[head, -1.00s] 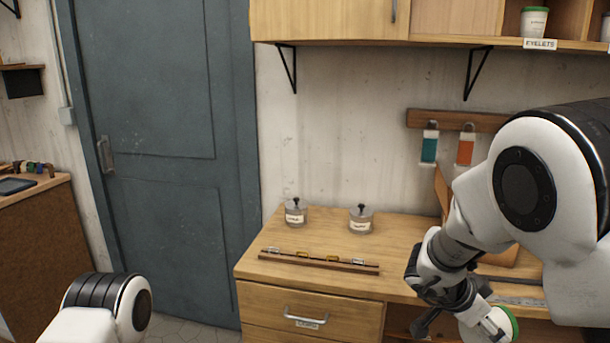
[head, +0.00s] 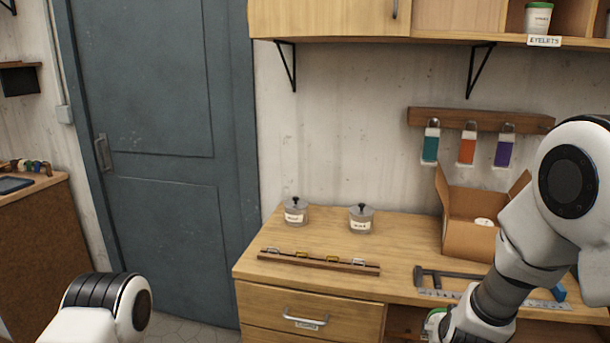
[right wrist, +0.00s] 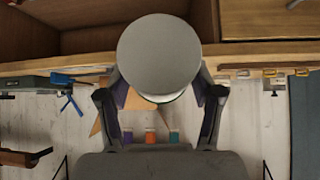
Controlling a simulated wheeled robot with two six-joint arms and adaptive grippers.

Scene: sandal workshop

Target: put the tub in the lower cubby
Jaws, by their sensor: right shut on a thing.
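The tub is white with a green lid. In the head view only a small part of the tub (head: 434,321) shows at the bottom edge, beside my right wrist. In the right wrist view the tub (right wrist: 160,52) shows as a round grey end face between the fingers of my right gripper (right wrist: 160,82), which is shut on it. An open cubby (head: 402,321) lies under the bench top, right of the drawers; its inside (right wrist: 95,14) also shows in the right wrist view. The tub is in front of the bench. My left gripper is out of view; only its arm shows.
On the bench top (head: 400,255) stand two lidded jars (head: 295,212) (head: 361,219), a rack strip (head: 318,262), an open carton (head: 468,240) and a dark tool (head: 450,279) by a steel ruler (head: 540,303). Drawers (head: 308,312) flank the cubby on the left.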

